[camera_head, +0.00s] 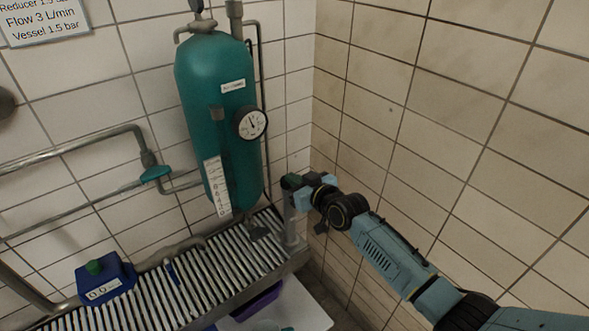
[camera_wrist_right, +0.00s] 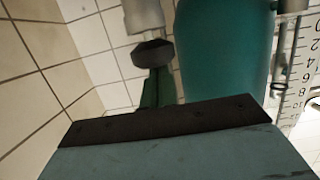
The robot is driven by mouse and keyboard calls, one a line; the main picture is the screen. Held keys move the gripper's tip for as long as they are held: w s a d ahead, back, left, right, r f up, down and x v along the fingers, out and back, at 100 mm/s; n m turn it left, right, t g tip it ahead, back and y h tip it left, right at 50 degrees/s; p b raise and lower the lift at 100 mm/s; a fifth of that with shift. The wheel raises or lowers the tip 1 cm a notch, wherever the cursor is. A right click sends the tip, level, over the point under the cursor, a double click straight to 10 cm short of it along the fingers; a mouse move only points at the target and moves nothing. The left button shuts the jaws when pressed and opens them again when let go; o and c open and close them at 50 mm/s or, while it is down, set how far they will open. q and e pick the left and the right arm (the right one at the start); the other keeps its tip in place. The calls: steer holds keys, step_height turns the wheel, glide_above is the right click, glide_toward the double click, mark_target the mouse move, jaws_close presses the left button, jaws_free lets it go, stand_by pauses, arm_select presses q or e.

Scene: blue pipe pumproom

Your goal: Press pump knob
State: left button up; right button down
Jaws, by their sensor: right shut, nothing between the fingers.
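In the wrist view a dark faceted knob (camera_wrist_right: 152,53) sits on the end of a grey cylinder (camera_wrist_right: 145,17); I take it as the pump knob. In the head view the grey cylinder (camera_head: 291,222) stands upright beside the teal vessel (camera_head: 215,75), and the knob is hard to separate from my fingers. My right gripper (camera_head: 290,182) is shut and empty at the cylinder's top. Its green fingers (camera_wrist_right: 150,90) reach up to the knob in the wrist view; whether they touch it I cannot tell. My left gripper is out of view.
A round gauge (camera_head: 252,123) and a white scale (camera_head: 216,187) are on the vessel. A blue box (camera_head: 107,281) with a green knob (camera_head: 95,267) sits on the slatted bench (camera_head: 185,285). Pipes run along the left wall. The tiled right wall (camera_head: 400,120) is close to my right arm.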

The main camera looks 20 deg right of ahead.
steer(key=shift+s+f, duration=0.1)
steer(key=shift+f, duration=0.15)
steer(key=shift+r+p, duration=0.5)
steer(key=shift+p, duration=0.1)
step_height(320, 180, up, 4)
steer(key=p, duration=0.3)
steer(key=shift+f, duration=0.2)
steer(key=v, duration=1)
steer(key=shift+f, duration=0.1)
stand_by(0.5)
step_height(320, 180, up, 6)
steer(key=b, duration=0.2)
steer(key=shift+w+d, duration=0.2)
steer(key=shift+w, duration=0.2)
